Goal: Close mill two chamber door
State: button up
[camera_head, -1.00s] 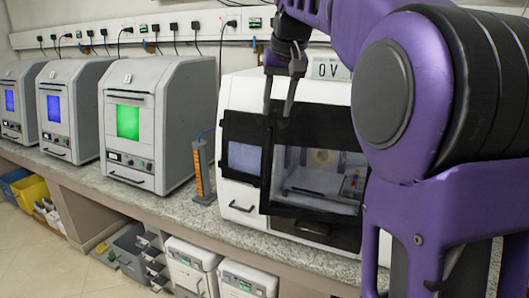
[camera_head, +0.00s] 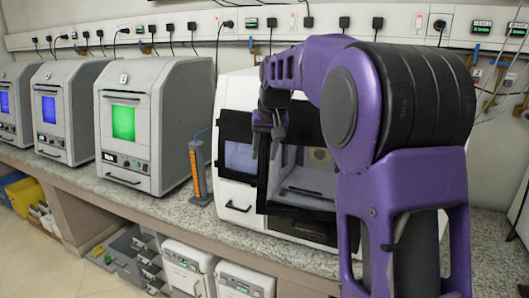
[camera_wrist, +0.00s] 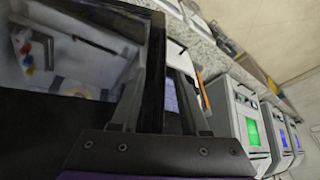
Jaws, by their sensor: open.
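The mill (camera_head: 236,100) is a white machine with a black front at the picture's middle in the head view. Its chamber door (camera_head: 262,185) is a black frame around a clear pane, and the lit chamber shows through it. Part of the front's right side is hidden behind my arm. My gripper (camera_head: 268,138) is open, fingers pointing down, at the upper left edge of the door. In the wrist view, the dark door edge (camera_wrist: 156,65) runs up between my open fingers (camera_wrist: 162,105). I cannot tell whether they touch it.
An orange-marked upright column (camera_head: 198,172) stands left of the mill on the granite counter (camera_head: 180,215). Grey machines (camera_head: 150,80) with green and blue windows line the counter further left. White units and drawers sit below the counter.

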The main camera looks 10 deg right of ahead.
grip_shut()
dwell(1.4)
